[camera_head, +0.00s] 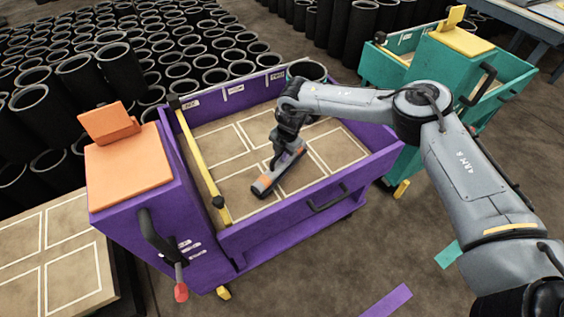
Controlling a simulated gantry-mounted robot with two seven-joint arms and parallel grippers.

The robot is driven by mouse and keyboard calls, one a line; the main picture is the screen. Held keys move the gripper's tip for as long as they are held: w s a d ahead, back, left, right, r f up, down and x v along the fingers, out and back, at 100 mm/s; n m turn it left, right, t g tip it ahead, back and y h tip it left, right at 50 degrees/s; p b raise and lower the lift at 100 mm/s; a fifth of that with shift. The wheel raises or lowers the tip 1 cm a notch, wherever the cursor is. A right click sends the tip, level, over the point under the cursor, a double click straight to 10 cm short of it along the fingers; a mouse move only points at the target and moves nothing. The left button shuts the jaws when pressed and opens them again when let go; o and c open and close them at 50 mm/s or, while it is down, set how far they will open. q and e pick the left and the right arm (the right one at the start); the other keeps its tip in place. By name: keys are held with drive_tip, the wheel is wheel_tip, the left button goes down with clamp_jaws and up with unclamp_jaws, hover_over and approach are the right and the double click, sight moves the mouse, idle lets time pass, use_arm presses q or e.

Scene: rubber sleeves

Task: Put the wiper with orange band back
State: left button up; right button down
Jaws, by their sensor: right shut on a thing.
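The purple cart (275,222) stands in the middle of the head view, with a tan floor marked by white-lined rectangles. My right gripper (279,158) reaches down into this cart and is shut on a dark grey tool with orange parts (268,184), which looks like the wiper with orange band. The wiper slants down to the left over the marked floor. I cannot tell whether it touches the floor. The fingertips are partly hidden by the gripper body. My left gripper is out of view.
A yellow bar (200,165) runs along the cart's left inside, beside an orange-topped box (130,170). A teal cart (410,70) stands behind my right arm. Many black sleeves (150,65) stand at the back left. A tan panel (60,255) lies at lower left.

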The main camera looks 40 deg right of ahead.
sight(287, 162)
wheel_tip(287, 162, down, 3)
drive_tip(key=shift+f+b, duration=0.15)
drive_tip(key=shift+b, duration=0.7)
drive_tip(key=shift+w, duration=0.1)
drive_tip(key=c, duration=1)
unclamp_jaws()
drive_tip(key=shift+f, duration=0.15)
wheel_tip(287, 162, up, 12)
drive_tip(key=s+p, duration=0.2)
drive_tip(key=p, duration=0.4)
drive_tip(key=shift+d, duration=0.3)
drive_tip(key=shift+s, duration=0.1)
